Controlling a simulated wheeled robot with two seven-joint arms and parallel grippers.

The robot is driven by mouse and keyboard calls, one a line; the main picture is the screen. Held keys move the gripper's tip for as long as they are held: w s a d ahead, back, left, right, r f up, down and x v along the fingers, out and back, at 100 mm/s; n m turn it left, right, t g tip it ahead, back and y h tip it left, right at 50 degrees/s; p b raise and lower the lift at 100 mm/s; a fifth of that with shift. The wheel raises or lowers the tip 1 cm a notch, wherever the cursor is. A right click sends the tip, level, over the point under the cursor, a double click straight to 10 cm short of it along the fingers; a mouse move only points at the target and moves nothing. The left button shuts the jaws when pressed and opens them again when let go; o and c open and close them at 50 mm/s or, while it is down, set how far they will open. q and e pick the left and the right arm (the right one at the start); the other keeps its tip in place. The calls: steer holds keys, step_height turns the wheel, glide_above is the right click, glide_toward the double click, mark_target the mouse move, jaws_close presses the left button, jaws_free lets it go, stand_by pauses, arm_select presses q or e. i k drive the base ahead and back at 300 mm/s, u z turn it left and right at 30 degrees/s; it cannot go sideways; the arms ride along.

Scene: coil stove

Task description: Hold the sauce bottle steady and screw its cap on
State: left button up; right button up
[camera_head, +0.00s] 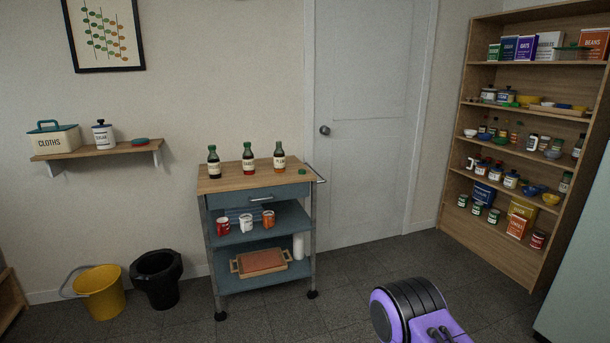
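Three sauce bottles stand upright in a row on the wooden top of a blue-grey cart. The left bottle (214,162) and the middle bottle (248,158) are dark red with pale labels and green tops. The right bottle (279,158) looks browner, with a pale label; its top is too small to tell whether a cap is on it. A small dark green item, perhaps a cap, lies on the cart top (226,184) near the right edge (302,171). Neither of my grippers is in view.
The cart's lower shelves hold mugs (246,221), a tray (261,263) and a white roll. A yellow bucket (101,294) and black bin (158,280) stand left. A stocked shelf unit (487,238) stands right. The floor before the cart is clear.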

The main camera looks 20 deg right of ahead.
mark_target(280, 156)
steer(key=z, duration=0.45)
steer(key=i, duration=0.7)
steer(key=z, duration=0.9)
steer(key=i, duration=2.2)
steer(key=u, duration=1.3)
steer(key=i, duration=0.8)
steer(key=u, duration=0.6)
